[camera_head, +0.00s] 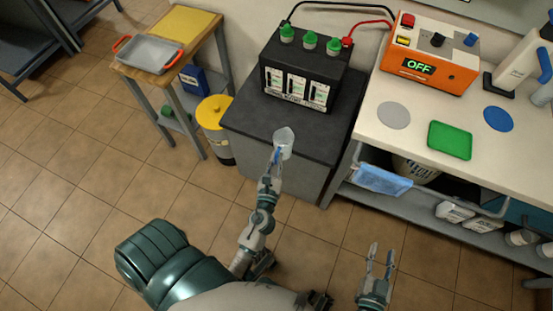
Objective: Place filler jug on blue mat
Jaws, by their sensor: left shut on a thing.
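A pale translucent vessel, which looks like the filler jug (285,136), is held upright at the front edge of the dark battery bench. My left gripper (277,157) is shut on its near side, where a bit of blue shows. I cannot tell whether its base touches the bench. The round blue mat (498,119) lies bare on the white counter at the right. My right gripper (381,249) is open and empty above the floor, in front of the counter.
A black battery (300,75) with green caps stands behind the jug. The counter (400,145) also holds a grey disc (393,115), a green mat (450,140), an orange charger (430,62) and a white device (520,60).

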